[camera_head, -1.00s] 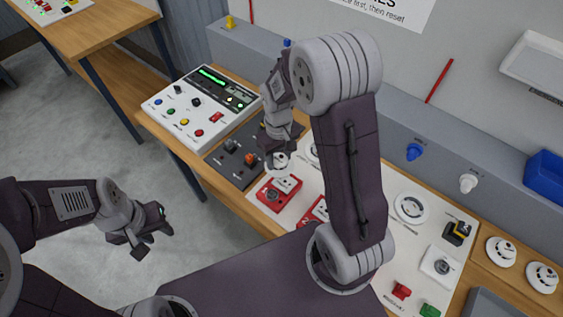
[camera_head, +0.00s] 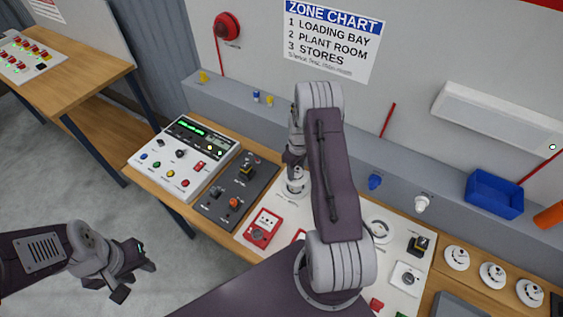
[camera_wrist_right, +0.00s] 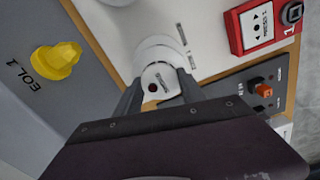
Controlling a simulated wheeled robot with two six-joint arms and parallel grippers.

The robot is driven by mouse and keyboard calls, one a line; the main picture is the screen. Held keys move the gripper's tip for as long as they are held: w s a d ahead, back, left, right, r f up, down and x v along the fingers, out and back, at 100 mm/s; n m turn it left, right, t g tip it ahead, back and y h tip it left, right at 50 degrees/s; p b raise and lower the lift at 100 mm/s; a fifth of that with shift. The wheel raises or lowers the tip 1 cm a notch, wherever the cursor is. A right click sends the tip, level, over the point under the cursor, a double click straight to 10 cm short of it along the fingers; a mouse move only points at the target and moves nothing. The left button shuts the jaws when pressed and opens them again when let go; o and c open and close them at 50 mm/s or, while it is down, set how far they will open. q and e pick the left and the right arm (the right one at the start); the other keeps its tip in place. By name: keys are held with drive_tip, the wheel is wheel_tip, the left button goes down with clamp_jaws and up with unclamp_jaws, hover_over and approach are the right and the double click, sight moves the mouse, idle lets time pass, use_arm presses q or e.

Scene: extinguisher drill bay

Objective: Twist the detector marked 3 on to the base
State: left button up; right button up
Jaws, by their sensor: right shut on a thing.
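My right gripper (camera_head: 295,186) is shut on a white round detector (camera_head: 294,188) at the back left of the white panel (camera_head: 335,222). In the right wrist view the fingers (camera_wrist_right: 160,92) close around the detector (camera_wrist_right: 158,74), which has a dark red dot and small print that I cannot read as a number. A wider white round part shows just behind it; I cannot tell whether the two are locked together. My left gripper (camera_head: 136,279) is open and empty over the floor, left of the bench. My right arm hides the middle of the panel.
Several white detectors (camera_head: 457,258) stand at the bench's right; their marks are unreadable. A ring-shaped white base (camera_head: 379,230) is on the panel. A red call point (camera_head: 263,228) lies near the held detector. A control panel (camera_head: 184,155) and blue bin (camera_head: 495,194) flank the area.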

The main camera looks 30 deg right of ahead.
drive_tip(key=shift+f, duration=0.15)
drive_tip(key=shift+f+b, duration=0.6)
drive_tip(key=shift+b, duration=0.1)
wheel_tip(320, 180, down, 4)
drive_tip(key=b, duration=0.2)
drive_tip(key=shift+r+b, duration=0.25)
drive_tip(key=shift+b, duration=0.05)
drive_tip(key=shift+f, duration=0.2)
idle(0.8)
drive_tip(key=shift+f+b, duration=0.8)
drive_tip(key=shift+b, duration=0.05)
idle(0.4)
